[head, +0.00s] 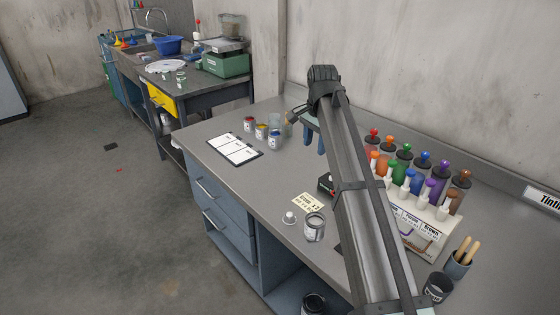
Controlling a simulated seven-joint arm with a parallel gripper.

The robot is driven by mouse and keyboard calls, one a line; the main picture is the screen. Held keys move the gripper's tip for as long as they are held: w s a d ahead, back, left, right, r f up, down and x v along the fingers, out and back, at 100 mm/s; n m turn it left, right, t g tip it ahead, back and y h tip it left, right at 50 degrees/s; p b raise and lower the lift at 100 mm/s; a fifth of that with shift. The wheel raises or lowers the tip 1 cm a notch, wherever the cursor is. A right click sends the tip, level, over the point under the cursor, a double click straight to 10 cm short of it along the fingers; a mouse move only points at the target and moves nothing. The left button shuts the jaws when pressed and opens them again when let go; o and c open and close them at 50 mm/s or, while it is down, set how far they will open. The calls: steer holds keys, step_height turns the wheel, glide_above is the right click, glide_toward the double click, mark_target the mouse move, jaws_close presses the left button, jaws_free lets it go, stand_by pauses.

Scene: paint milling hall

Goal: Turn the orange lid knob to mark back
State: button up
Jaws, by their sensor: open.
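An orange lid knob (389,140) tops one canister in the back row of a dispenser rack (424,236), between a red knob (374,132) and a green knob (407,148). Its mark and pointing direction are too small to read. My arm crosses in front of the rack's left side.
Blue, purple and brown knobs continue the row rightward. A clipboard (235,149) and several small paint jars (262,131) stand left on the bench (210,132). An open can (314,227) and a note card (306,202) lie near the front. A brush cup (458,265) stands right.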

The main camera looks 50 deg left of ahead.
steer(key=s+a+f+n+t, duration=0.1)
steer(key=s+a+f+n, duration=0.4)
steer(key=s, duration=0.3)
steer(key=shift+s+a+f+n+t+h, duration=0.3)
steer(key=shift+s+a+f+h, duration=0.05)
steer(key=shift+h, duration=0.05)
steer(key=m+g+y, duration=0.4)
steer(key=m, duration=1.6)
glide_toward(391, 137)
steer(key=x, duration=0.8)
steer(key=shift+a+f, duration=0.1)
steer(key=shift+f, duration=0.25)
steer(key=shift+c, duration=0.5)
jaws_close()
